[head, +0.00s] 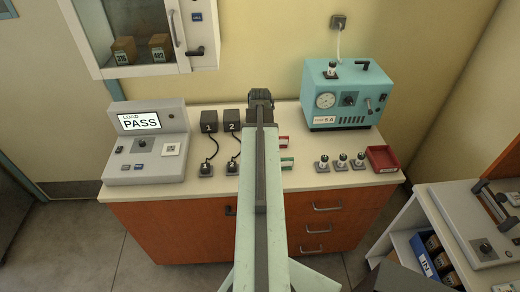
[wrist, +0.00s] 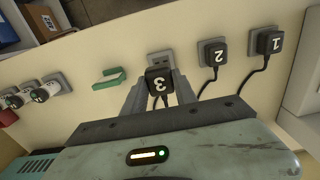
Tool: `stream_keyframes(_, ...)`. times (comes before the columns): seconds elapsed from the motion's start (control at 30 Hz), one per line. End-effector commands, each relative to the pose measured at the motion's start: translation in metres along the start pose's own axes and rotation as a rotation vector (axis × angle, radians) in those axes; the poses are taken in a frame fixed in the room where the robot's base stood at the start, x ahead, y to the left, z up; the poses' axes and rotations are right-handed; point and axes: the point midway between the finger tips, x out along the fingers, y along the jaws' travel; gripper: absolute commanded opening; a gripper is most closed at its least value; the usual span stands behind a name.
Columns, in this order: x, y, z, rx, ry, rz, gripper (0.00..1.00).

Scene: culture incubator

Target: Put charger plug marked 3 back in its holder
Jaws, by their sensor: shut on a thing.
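Charger plug 3 (wrist: 158,84) is a black block with a white 3, upside down in the wrist view. My gripper (wrist: 155,88) is shut on it, with one finger on each side. A grey holder (wrist: 159,59) shows just beyond the plug, partly covered by it. I cannot tell whether the plug touches the holder. Plug 2 (wrist: 214,54) and plug 1 (wrist: 270,42) sit in grey holders to the right in the wrist view. In the head view my arm hides plug 3 and its holder; my gripper (head: 260,98) is over the counter's back.
Black boxes 1 (head: 208,122) and 2 (head: 232,120) have cables running to the plugs. A tester (head: 145,143) reading PASS stands left. A green bracket (wrist: 110,80) lies near plug 3.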

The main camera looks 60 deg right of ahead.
Motion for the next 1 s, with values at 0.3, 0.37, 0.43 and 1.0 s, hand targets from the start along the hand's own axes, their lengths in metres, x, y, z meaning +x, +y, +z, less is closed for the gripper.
stream_keyframes(0.3,0.006,-0.010,-0.005,-0.021,0.000,0.000,0.00)
stream_keyframes(0.37,0.007,-0.011,-0.005,-0.023,0.000,0.000,0.00)
stream_keyframes(0.43,0.010,-0.012,-0.005,-0.024,0.000,0.000,0.00)
stream_keyframes(1.0,0.060,-0.013,-0.005,-0.025,0.000,0.000,0.00)
